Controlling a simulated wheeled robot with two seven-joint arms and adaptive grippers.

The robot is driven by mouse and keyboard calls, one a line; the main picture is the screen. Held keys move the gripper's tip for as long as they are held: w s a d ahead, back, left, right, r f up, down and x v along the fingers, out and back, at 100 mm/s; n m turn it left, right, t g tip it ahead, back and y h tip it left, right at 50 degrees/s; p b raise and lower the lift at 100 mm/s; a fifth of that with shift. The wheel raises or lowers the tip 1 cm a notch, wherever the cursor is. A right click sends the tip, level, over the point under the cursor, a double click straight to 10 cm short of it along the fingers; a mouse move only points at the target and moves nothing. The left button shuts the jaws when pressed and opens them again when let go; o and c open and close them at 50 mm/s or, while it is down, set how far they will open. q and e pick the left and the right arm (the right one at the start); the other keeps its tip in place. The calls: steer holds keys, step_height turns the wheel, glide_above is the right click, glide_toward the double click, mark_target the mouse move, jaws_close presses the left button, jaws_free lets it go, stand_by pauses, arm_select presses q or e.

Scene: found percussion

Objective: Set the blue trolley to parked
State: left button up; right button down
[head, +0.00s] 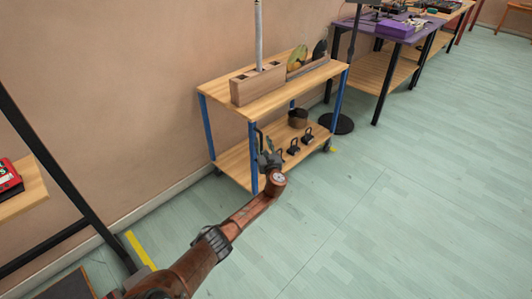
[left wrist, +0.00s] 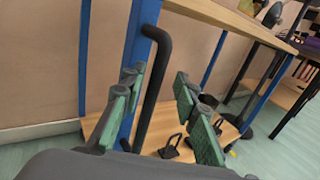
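The blue trolley (head: 252,150) has blue legs and two wooden shelves, and stands along the wall. A black bar handle is at its near end; in the left wrist view the handle (left wrist: 156,85) rises beside a blue leg. My left gripper (head: 268,158) is at this near end, and its fingers (left wrist: 165,105) are open, green pads apart, with the handle between them. Whether a pad touches the handle I cannot tell. My right gripper is not in view.
A wooden block (head: 257,85) with a pole and discs stands on the top shelf. A dark pot (head: 298,119) and small black clamps sit below. A yellow floor strip (head: 138,247) lies at left. A purple table (head: 380,25) stands beyond; floor at right is clear.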

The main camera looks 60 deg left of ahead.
arm_select(q)
steer(key=v, duration=1)
steer(key=shift+d, duration=0.2)
